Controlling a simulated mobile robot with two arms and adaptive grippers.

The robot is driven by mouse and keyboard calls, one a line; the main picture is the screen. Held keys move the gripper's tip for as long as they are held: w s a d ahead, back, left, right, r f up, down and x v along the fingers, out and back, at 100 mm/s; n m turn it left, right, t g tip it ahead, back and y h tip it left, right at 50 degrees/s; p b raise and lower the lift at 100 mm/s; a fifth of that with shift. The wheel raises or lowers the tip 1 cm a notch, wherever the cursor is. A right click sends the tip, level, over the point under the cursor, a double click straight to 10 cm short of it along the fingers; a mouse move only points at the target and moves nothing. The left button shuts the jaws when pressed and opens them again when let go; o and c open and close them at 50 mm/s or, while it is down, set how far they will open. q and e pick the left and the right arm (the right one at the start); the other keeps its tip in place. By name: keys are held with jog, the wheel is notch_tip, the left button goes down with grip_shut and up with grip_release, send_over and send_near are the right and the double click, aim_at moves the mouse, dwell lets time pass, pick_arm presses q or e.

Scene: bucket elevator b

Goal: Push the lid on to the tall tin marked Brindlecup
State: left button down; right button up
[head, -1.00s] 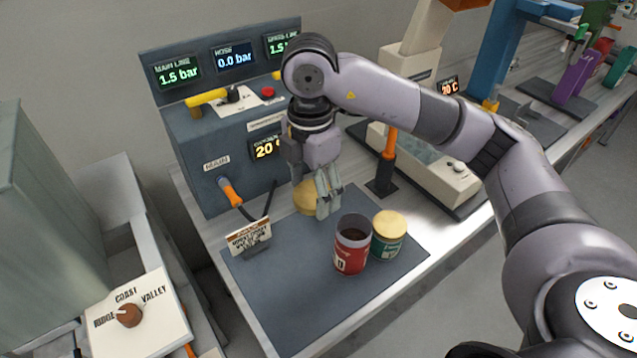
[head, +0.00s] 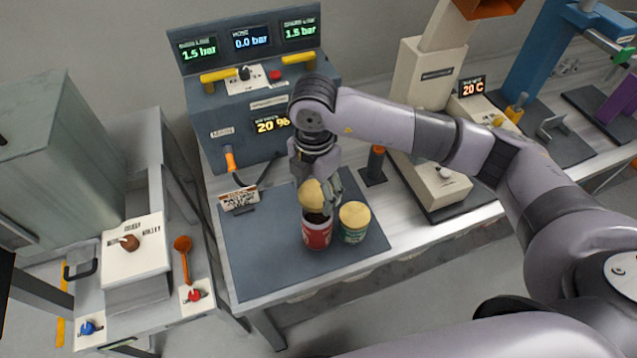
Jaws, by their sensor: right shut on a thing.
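The tall red tin (head: 317,236) stands upright and open-topped on the dark mat. Its white marking is too small to read. My right gripper (head: 326,196) is shut on a round tan lid (head: 312,193). It holds the lid steeply tilted just above the red tin's mouth, over its back part. I cannot tell whether the lid touches the rim. My gripper's fingers are partly hidden behind the lid. My left gripper is not in view.
A shorter green tin (head: 354,234) with a tan lid on stands close to the right of the red tin. The dark mat (head: 260,255) is bare at front left. A grey control panel (head: 225,130) rises behind.

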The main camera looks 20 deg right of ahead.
notch_tip(320, 180, down, 3)
jog(key=shift+d+r+b, duration=0.1)
jog(key=shift+b, duration=0.6)
notch_tip(320, 180, down, 2)
jog(key=shift+f+b, duration=0.1)
jog(key=shift+b, duration=0.8)
jog(key=shift+f, duration=0.15)
pick_arm(q)
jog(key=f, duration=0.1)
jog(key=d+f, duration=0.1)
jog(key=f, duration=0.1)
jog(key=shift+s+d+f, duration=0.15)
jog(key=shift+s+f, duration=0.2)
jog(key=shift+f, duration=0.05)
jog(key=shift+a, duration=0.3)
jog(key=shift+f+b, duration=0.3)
jog(key=shift+b, duration=0.1)
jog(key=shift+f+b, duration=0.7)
jog(key=shift+b, duration=0.05)
pick_arm(e)
jog(key=shift+f, duration=0.65)
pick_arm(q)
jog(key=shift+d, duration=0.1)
pick_arm(e)
jog(key=o, duration=0.9)
